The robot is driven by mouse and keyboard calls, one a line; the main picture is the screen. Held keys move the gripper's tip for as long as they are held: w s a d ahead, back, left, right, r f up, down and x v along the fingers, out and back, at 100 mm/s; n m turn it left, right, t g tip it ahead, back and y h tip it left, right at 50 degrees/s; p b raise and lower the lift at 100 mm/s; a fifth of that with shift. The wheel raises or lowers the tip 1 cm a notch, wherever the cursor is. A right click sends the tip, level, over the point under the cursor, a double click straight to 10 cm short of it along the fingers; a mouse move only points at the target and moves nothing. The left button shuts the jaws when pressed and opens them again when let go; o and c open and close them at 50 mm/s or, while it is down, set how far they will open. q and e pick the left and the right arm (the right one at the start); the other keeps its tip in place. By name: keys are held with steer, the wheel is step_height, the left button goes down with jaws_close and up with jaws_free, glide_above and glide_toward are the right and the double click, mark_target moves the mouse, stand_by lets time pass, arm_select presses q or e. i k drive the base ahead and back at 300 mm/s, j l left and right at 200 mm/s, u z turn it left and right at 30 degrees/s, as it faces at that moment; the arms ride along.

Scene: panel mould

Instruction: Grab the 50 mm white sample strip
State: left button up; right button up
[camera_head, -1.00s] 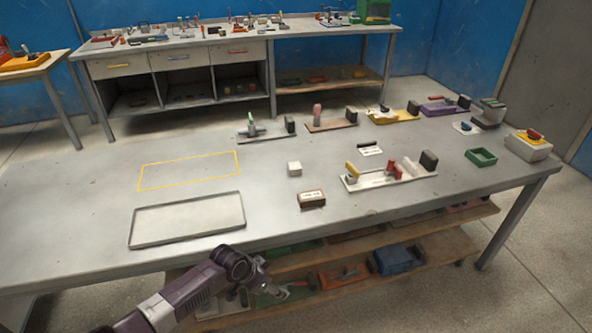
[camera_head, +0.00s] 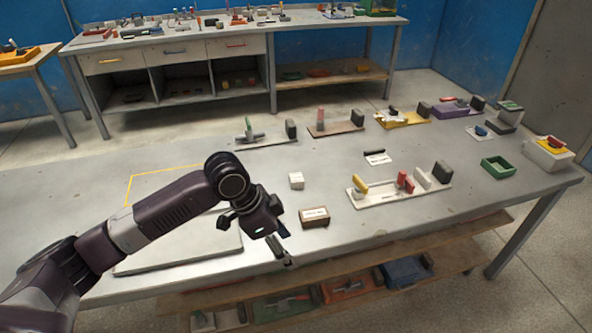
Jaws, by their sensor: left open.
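I cannot tell for sure which item is the 50 mm white sample strip. A small flat white piece with a black bar (camera_head: 377,158) lies on the grey table, behind the white clamp fixture. A small white block (camera_head: 296,181) stands left of it. A brown box with a white top label (camera_head: 315,218) sits near the front edge. My left gripper (camera_head: 284,247) is open and empty, pointing down above the front edge, just left of the brown box and apart from it. My right gripper is out of view.
The white fixture (camera_head: 381,194) carries yellow and red handles and upright blocks. A green tray (camera_head: 496,168) and a box with a red-and-yellow top (camera_head: 549,153) stand at right. My arm partly covers the grey tray (camera_head: 190,262) and yellow outline (camera_head: 165,172). Several clamp boards line the back.

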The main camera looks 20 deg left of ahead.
mark_target(296, 179)
steer(key=i+j, duration=0.3)
steer(key=i, duration=0.2)
steer(key=i+j, duration=0.25)
steer(key=i, duration=0.3)
